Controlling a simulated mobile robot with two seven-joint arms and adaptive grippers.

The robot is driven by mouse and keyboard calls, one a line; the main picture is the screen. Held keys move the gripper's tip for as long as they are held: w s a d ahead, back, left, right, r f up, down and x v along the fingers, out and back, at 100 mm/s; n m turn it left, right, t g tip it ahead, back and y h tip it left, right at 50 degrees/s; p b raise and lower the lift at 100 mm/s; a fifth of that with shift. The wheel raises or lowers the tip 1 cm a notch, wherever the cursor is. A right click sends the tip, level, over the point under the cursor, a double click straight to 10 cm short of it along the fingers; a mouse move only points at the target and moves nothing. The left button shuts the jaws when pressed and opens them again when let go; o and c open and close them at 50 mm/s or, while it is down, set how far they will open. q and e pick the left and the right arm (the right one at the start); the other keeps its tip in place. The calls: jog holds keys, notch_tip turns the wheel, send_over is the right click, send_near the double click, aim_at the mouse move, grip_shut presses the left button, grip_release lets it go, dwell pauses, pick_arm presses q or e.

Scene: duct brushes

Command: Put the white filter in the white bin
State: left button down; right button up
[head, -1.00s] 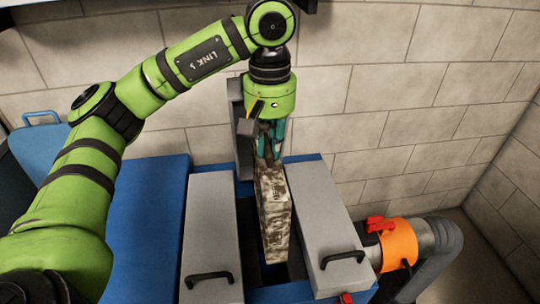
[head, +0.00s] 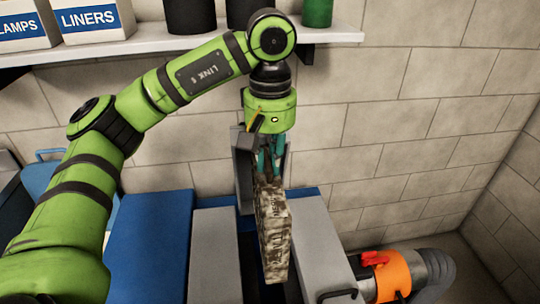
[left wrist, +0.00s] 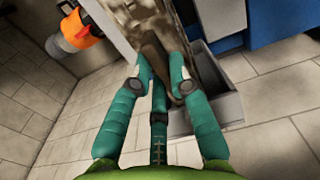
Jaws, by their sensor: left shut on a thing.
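A pale slab-shaped filter (head: 273,232), blotched with brown dirt and carrying faint lettering, hangs nearly upright at the middle of the head view. My left gripper (head: 270,168) is shut on its upper end. In the left wrist view the teal fingers (left wrist: 160,85) close on the filter (left wrist: 158,28), whose stained side shows between them. The filter is over the dark slot between two grey panels; I cannot tell whether its lower end is fully clear. I cannot make out a white bin in either view. My right gripper is out of view.
Grey panels (head: 215,250) and (head: 318,245) flank the slot on a blue unit (head: 150,235). An orange collar (head: 393,276) with a red lever joins a grey hose at right. A wall shelf (head: 180,40) holds white labelled boxes (head: 92,18) and dark and green cylinders.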

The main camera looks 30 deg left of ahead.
pick_arm(q)
jog(key=r+p, duration=0.1)
jog(key=r, duration=0.1)
jog(key=r+p, duration=0.3)
jog(key=r, duration=0.1)
jog(key=shift+s+d+r+p, duration=0.2)
jog(key=shift+s+r+p, duration=0.05)
jog(key=shift+r+p, duration=0.15)
jog(key=shift+w+a+r+p, duration=0.15)
jog(key=shift+w+r+p, duration=0.05)
jog(key=shift+r+p, duration=0.5)
notch_tip(320, 180, up, 7)
jog(key=p, duration=0.6)
jog(key=shift+f+p, duration=0.15)
jog(key=shift+p, duration=0.2)
jog(key=shift+s, duration=0.1)
